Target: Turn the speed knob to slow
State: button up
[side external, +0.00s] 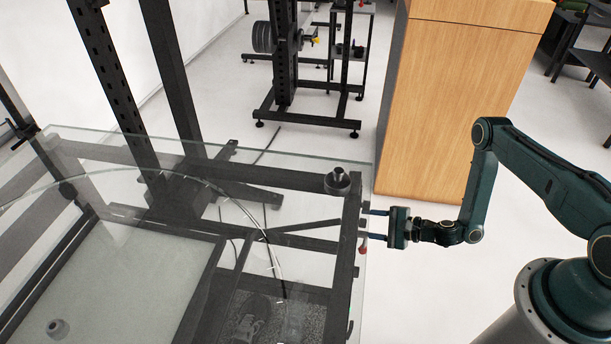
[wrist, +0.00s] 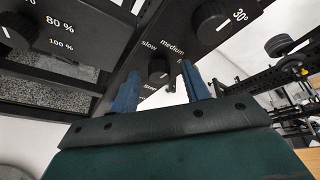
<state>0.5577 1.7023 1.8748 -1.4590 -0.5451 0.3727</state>
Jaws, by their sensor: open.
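The speed knob (wrist: 158,69) is a small black dial in the wrist view, with white "slow" at its upper left and "medium" above it. A third label at its right is partly hidden by a finger. I cannot tell for sure where its pointer aims. My gripper (wrist: 160,85) is open, with one blue finger on each side of the knob in this picture. I cannot tell whether they touch it. In the side view my gripper (side external: 371,224) faces the right edge of the glass-topped frame (side external: 353,215), where the knob is too small to make out clearly.
In the wrist view, another dial marked 30° (wrist: 212,22) is at the upper right, and a dial by 80 % and 100 % (wrist: 14,35) at the left. A red button (side external: 362,248) sits on the frame's edge. A wooden cabinet (side external: 455,95) stands behind my arm.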

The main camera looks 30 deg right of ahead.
jog(key=shift+s, duration=0.1)
jog(key=v, duration=1.3)
jog(key=shift+s+d, duration=0.25)
jog(key=shift+w+r, duration=0.1)
dwell(0.5)
jog(key=w+d+n+g+y, duration=0.3)
jog(key=n, duration=0.9)
jog(key=w+d+n+g+y, duration=0.3)
jog(key=n, duration=0.9)
jog(key=shift+w, duration=0.4)
jog(key=x, duration=1.3)
jog(key=shift+a+f, duration=0.25)
jog(key=shift+a, duration=0.15)
